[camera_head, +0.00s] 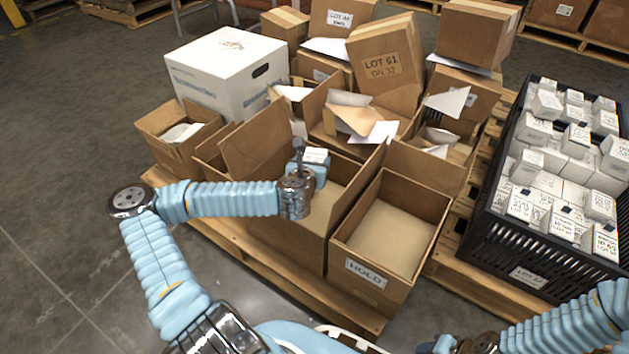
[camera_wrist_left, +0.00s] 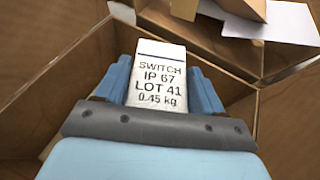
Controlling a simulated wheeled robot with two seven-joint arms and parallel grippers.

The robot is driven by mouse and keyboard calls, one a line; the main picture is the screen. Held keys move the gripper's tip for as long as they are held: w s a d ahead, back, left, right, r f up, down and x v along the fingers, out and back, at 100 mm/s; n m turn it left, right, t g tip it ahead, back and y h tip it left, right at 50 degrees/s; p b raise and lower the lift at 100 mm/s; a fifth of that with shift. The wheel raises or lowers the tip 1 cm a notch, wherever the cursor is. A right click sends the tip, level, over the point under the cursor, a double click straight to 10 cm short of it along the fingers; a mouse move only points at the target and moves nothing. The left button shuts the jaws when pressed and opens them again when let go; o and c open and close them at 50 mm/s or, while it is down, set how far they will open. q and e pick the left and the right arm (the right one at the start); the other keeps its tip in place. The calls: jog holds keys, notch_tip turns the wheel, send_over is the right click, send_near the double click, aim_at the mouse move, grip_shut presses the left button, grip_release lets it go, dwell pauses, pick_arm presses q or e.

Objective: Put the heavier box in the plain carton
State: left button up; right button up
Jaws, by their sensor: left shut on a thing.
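My left gripper (camera_head: 312,160) is shut on a small white box (camera_head: 315,154). In the left wrist view the box (camera_wrist_left: 160,78) sits between the blue fingers (camera_wrist_left: 160,92), and its label reads SWITCH IP 67 LOT 41 0.45 kg. The gripper holds it above the open plain carton (camera_head: 285,248), which has no label on its visible front; its bare floor shows in part, and my arm hides some of it. To its right stands an open carton labelled HOLD (camera_head: 345,258), which looks empty. Part of my right gripper (camera_head: 443,345) shows at the bottom edge; its jaws are unclear.
A black crate (camera_head: 490,235) at the right holds many small white labelled boxes. Behind the cartons are a large white box (camera_head: 225,75), a tilted LOT 61 box (camera_head: 383,65) and several brown cartons with loose paper. All stand on wooden pallets (camera_head: 270,272). Floor is clear at left.

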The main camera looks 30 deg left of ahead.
pick_arm(q)
notch_tip(320, 180, down, 3)
jog(key=shift+f+b, duration=0.2)
jog(key=shift+b, duration=0.55)
jog(key=shift+f, duration=0.2)
jog(key=shift+f, duration=0.55)
jog(key=shift+f, duration=0.1)
jog(key=o, duration=1.4)
